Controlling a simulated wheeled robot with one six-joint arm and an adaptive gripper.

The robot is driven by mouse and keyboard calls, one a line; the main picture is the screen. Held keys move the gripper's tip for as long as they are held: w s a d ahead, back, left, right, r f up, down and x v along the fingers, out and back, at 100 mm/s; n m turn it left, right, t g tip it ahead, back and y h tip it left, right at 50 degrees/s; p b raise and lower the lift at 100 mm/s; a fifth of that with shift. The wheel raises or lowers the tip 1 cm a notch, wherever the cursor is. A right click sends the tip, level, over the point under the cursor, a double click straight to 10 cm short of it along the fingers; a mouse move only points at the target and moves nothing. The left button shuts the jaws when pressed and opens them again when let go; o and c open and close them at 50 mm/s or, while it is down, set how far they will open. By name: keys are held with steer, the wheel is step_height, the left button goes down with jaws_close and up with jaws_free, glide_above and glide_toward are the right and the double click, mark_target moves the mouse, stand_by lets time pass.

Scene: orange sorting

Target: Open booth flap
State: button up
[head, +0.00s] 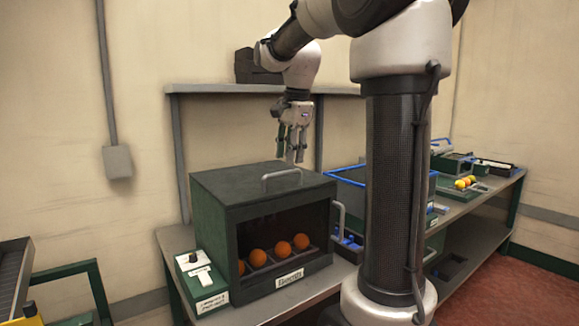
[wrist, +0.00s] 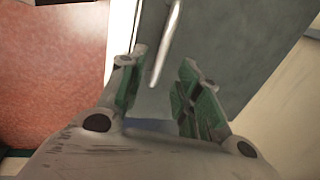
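The booth (head: 212,212) is a dark green box on the bench, with a dark front opening and several oranges (head: 282,249) in a row inside. A grey bar handle (head: 281,175) sits on its top panel, which looks closed and level. Another bent handle (head: 341,218) is at its right side. My gripper (head: 291,158) points down just above the top handle. In the wrist view my gripper (wrist: 163,58) is open, with green finger pads. The handle bar (wrist: 168,45) shows between the fingers over the grey-green panel (wrist: 225,50); I cannot tell whether they touch.
A small green control box (head: 203,282) with a white switch stands left of the booth. A blue-rimmed tray (head: 345,181) and a tray with colored fruit (head: 466,183) lie further right on the bench. A wall shelf (head: 215,88) is behind. My arm column blocks part of the bench.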

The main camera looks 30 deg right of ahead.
mark_target(288, 172)
steer(key=f, duration=0.4)
steer(key=shift+w, duration=0.4)
jaws_close()
